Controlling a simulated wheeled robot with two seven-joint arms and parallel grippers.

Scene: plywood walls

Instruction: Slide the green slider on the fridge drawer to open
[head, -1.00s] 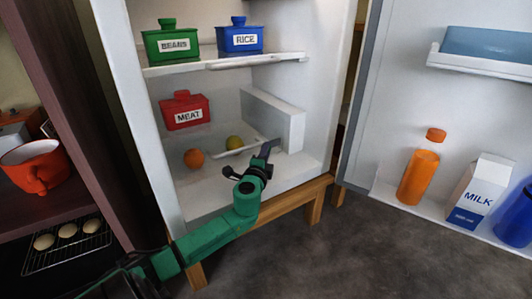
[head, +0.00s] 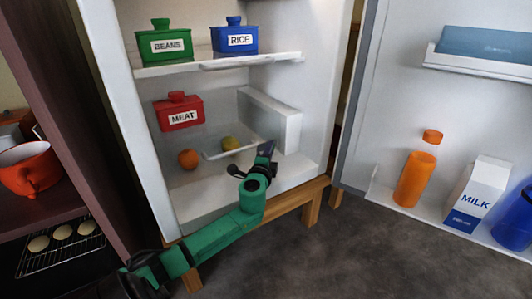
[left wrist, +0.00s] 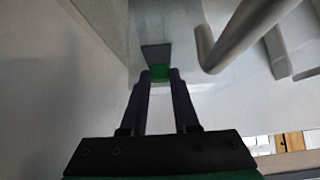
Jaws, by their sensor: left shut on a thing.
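The open white fridge (head: 208,206) holds a clear drawer (head: 208,155) with a pale rim low inside it. In the left wrist view the small green slider (left wrist: 159,73) sits between my left fingertips, against a dark grey plate (left wrist: 156,55). My left gripper (left wrist: 160,80) is shut on the slider. In the head view my left gripper (head: 266,150) is inside the lower right of the fridge, by the drawer's right end, and hides the slider. My right gripper is in neither view.
An orange (head: 188,159) and a yellow fruit (head: 230,143) show at the drawer. A red MEAT box (head: 179,112) is behind. A grey curved bar (left wrist: 235,35) is close right of my fingers.

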